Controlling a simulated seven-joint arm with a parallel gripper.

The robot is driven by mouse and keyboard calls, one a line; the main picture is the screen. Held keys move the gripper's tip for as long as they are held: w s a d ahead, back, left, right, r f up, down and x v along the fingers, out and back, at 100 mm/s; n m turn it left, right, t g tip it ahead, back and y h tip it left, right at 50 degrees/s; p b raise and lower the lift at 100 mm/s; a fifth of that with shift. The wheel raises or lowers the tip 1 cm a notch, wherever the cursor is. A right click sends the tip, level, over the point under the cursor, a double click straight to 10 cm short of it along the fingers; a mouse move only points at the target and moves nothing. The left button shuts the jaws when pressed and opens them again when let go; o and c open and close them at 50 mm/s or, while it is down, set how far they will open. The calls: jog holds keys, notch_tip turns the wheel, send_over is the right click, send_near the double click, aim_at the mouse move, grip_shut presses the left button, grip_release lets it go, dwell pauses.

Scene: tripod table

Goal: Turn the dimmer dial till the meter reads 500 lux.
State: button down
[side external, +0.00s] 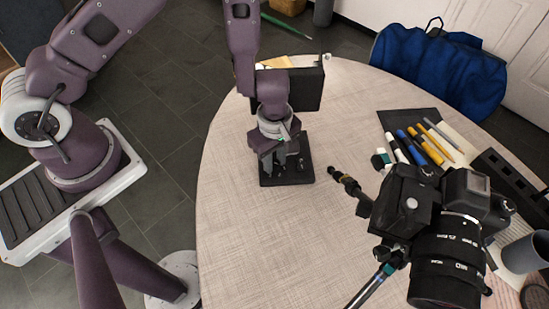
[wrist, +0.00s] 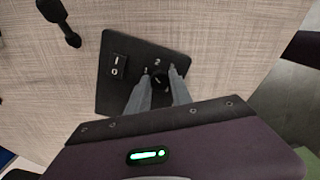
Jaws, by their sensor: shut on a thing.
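The black control plate (side external: 303,179) lies on the round table, below my gripper (side external: 287,163) in the side view. In the wrist view the same plate (wrist: 120,93) shows a rocker switch (wrist: 119,66) marked I and O. Beside it is the dark dimmer dial (wrist: 158,72), with marks 1 and 2 near it. My gripper (wrist: 161,84) has its two grey fingers at the dial, one on each side, and is shut on it. The fingers hide part of the dial. I cannot make out a meter or a lux reading in either view.
A black box (side external: 309,88) stands behind the plate. A camera on a tripod (side external: 440,230) is at the front right, with a small dark handle (side external: 345,182) towards the plate. Pens (side external: 425,145) and a blue bag (side external: 440,70) are to the right. The table's left front is clear.

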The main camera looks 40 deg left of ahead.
aim_at(275, 163)
jog(key=shift+n, duration=0.6)
jog(key=c, duration=1.1)
grip_release()
jog(key=shift+c, duration=0.2)
jog(key=shift+r, duration=0.1)
jog(key=shift+r, duration=3.5)
